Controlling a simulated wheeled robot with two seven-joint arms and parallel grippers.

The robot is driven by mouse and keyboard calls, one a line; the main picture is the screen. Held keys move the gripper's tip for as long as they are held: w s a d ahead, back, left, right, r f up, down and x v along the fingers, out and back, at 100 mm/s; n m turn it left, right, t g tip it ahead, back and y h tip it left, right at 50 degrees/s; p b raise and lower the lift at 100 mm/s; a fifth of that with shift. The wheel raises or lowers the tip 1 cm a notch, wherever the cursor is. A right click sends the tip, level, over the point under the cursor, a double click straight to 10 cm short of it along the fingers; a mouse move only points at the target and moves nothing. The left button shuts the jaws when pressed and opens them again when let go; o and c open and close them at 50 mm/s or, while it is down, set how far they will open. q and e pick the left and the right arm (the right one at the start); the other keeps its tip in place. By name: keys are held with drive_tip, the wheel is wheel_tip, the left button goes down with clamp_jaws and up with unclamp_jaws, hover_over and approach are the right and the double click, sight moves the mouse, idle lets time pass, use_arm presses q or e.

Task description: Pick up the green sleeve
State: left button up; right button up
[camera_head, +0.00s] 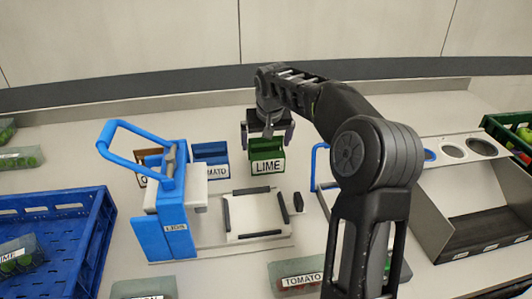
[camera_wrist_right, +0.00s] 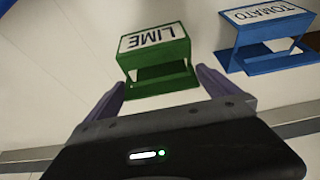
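The green sleeve (camera_head: 267,154), with a white LIME label, stands on the pale worktop behind the low holder frame. It also shows in the right wrist view (camera_wrist_right: 160,78), upside down in the picture. My right gripper (camera_head: 267,132) is over it from behind, with one purple finger at each side of the sleeve. In the wrist view, the fingers of my right gripper (camera_wrist_right: 160,80) are spread wide and look open, very close to the sleeve's sides. I cannot tell whether they touch it. My left gripper is not in view.
A blue TOMATO sleeve (camera_head: 211,160) stands close to the left of the green one, with a brown sleeve (camera_head: 150,158) beyond. A blue-handled device (camera_head: 163,215) and holder frame (camera_head: 258,218) are in front. A blue crate (camera_head: 85,235) is left, a grey rack (camera_head: 450,200) right.

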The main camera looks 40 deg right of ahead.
drive_tip(key=c, duration=1)
drive_tip(key=shift+r, duration=0.1)
wheel_tip(320, 180, up, 10)
drive_tip(key=shift+f+p, duration=0.1)
drive_tip(key=shift+p, duration=0.25)
idle(0.3)
